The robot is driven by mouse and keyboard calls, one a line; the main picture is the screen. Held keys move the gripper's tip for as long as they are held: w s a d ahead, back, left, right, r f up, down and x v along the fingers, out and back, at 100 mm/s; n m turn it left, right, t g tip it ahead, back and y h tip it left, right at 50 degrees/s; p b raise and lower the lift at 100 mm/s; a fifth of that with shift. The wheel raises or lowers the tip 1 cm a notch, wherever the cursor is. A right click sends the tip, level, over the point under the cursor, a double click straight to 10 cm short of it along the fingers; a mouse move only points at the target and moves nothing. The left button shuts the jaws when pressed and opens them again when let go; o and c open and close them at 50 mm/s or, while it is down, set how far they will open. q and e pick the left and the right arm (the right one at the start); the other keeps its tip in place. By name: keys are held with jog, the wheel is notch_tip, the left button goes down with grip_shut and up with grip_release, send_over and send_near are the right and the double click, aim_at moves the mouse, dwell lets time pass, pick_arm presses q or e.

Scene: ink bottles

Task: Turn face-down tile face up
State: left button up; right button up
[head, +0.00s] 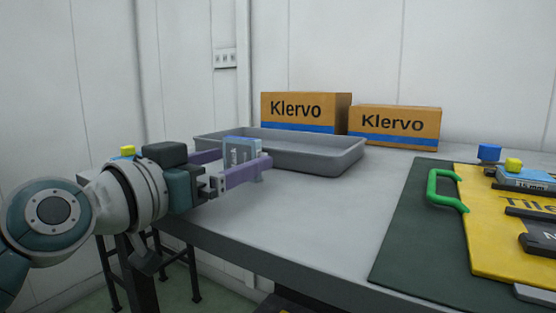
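My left gripper (240,163) has two purple fingers and reaches in from the left over the table's left part. A blue-grey tile (242,149) stands upright between the fingers, with pale lettering on the side towards me. The near finger covers its lower part, and the fingers appear closed on it. Another tile (524,177), blue and grey and marked "15 mm", lies at the right on a yellow board (485,240) lettered "Tile". My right gripper is out of view.
A grey tray (335,158) lies just behind the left gripper. Two Klervo cartons (305,112) (395,125) stand at the back. A green handle (437,190) rises at the yellow board's left edge, over a dark mat (405,235). The table middle (320,220) is clear.

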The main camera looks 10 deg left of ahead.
pick_arm(q)
jog(key=shift+s, duration=0.1)
jog(key=p+v, duration=0.1)
jog(key=v, duration=0.8)
jog(key=shift+s+a, duration=0.15)
jog(key=shift+s, duration=0.2)
jog(key=shift+r+p, duration=0.1)
jog(key=shift+p, duration=0.2)
jog(key=s+r+n+g+y+p, duration=0.1)
jog(key=s+r+g+y+p, duration=0.2)
jog(key=s+r+g+p, duration=1.05)
jog(key=s+r+n+y+p, duration=0.1)
jog(key=s+r+y+p, duration=0.45)
jog(key=p, duration=1.75)
jog(key=s+r+h+p, duration=0.1)
jog(key=s+r+p, duration=0.1)
jog(key=r+p, duration=1.6)
jog(key=s+r+h+p, duration=0.1)
jog(key=s+r+p, duration=0.1)
jog(key=r+p, duration=1.6)
